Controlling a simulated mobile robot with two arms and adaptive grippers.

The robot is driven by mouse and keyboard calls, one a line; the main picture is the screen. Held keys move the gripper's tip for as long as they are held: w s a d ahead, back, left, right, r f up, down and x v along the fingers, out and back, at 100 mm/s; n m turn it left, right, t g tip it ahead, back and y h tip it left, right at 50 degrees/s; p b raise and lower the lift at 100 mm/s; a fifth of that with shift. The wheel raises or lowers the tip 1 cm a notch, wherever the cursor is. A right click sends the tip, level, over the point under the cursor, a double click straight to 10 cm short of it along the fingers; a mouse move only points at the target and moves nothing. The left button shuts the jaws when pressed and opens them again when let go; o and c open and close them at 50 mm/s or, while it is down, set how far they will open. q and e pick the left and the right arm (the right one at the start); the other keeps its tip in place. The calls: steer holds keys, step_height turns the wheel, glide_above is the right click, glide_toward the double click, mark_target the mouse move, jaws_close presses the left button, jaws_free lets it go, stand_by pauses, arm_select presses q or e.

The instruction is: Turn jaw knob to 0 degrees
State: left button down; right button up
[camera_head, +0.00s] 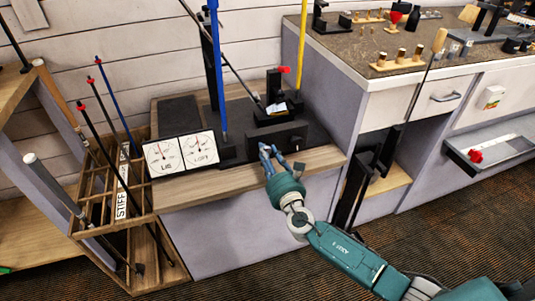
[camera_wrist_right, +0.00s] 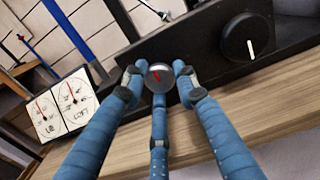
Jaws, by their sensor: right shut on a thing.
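My right gripper (camera_head: 270,156) is at the front of the black bench fixture (camera_head: 277,135). In the right wrist view its three blue fingers (camera_wrist_right: 158,84) are closed around a small round silver knob (camera_wrist_right: 160,73) with a red pointer line that looks tilted. In that view a larger black knob (camera_wrist_right: 248,38) with a white mark sits to the right on the same black panel, apart from the fingers. I cannot tell from any label which one is the jaw knob. In the head view the fingers hide the silver knob. My left gripper is out of view.
Two white dials, LIE (camera_head: 164,156) and LOFT (camera_head: 200,150), stand left of the fixture. A blue shaft (camera_head: 218,75) and a yellow shaft (camera_head: 300,45) rise nearby. A club rack (camera_head: 100,205) is at left; a counter (camera_head: 380,65) is at right.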

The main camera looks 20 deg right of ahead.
steer(key=shift+s+a+f, duration=0.2)
steer(key=shift+s+f, duration=0.05)
steer(key=shift+f, duration=0.35)
steer(key=o, duration=1.1)
steer(key=shift+w, duration=0.1)
steer(key=shift+o, duration=0.2)
steer(key=shift+w+d+r, duration=0.1)
steer(key=shift+r, duration=0.1)
steer(key=s, duration=1.2)
steer(key=shift+d, duration=0.2)
